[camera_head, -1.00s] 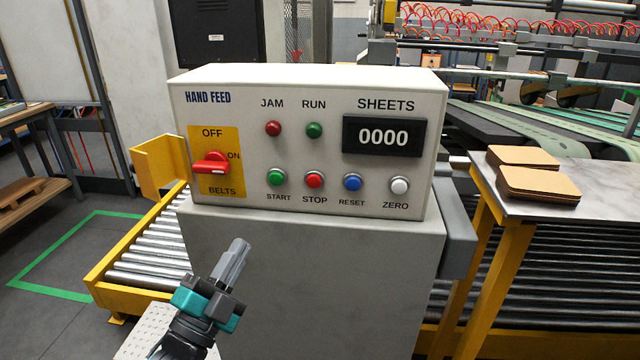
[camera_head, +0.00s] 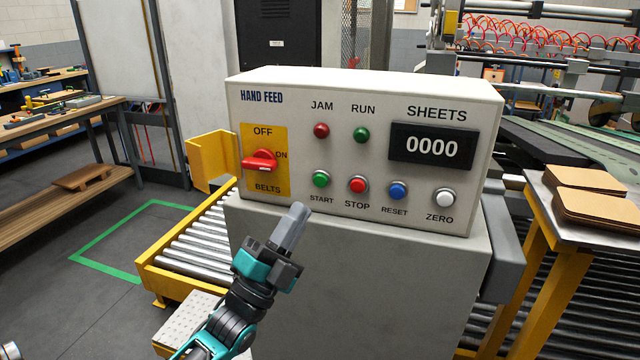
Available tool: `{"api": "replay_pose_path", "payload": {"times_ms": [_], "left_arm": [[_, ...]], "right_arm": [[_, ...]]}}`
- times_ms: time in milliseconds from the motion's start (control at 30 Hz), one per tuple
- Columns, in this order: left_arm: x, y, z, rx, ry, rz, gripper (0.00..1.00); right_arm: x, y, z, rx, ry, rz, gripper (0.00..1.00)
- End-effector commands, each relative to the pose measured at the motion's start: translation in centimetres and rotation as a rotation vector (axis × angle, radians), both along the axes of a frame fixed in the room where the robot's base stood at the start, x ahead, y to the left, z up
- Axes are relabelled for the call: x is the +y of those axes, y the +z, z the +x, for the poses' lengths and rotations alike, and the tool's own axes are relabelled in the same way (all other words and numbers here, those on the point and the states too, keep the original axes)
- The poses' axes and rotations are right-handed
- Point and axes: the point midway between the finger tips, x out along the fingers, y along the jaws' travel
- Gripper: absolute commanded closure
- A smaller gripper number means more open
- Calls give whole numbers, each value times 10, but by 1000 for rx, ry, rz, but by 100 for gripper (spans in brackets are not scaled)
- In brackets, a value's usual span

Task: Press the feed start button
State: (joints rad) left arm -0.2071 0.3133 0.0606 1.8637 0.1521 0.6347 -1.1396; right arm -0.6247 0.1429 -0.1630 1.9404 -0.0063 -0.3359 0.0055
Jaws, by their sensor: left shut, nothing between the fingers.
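The green START button (camera_head: 321,179) is on the front of the grey-white HAND FEED panel (camera_head: 300,125), in the lower row, left of the red STOP button (camera_head: 358,184). My left gripper (camera_head: 297,209) is shut and empty. In the picture its fingertips are just below and left of the START label, apart from the button; how far they are from the panel face is hard to tell. The red belts switch (camera_head: 260,161) has its handle toward ON. The SHEETS display (camera_head: 432,147) reads 0000.
A blue RESET button (camera_head: 398,191) and white ZERO button (camera_head: 445,197) are further right. The yellow-framed roller conveyor (camera_head: 195,244) is at left. A table with stacked brown sheets (camera_head: 600,205) is at right. Free room lies in front of the panel.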

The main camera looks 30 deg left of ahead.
Motion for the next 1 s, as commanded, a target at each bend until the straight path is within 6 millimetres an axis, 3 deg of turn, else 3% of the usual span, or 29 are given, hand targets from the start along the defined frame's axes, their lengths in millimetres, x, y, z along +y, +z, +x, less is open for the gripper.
{"api": "replay_pose_path", "payload": {"times_ms": [500,1000], "left_arm": [[15,-2,64,-1,0,-1,100],[17,0,72,1,-1,0,100]], "right_arm": [[0,-31,-1,3,1,0,55],[1,-31,0,3,1,1,55]]}}
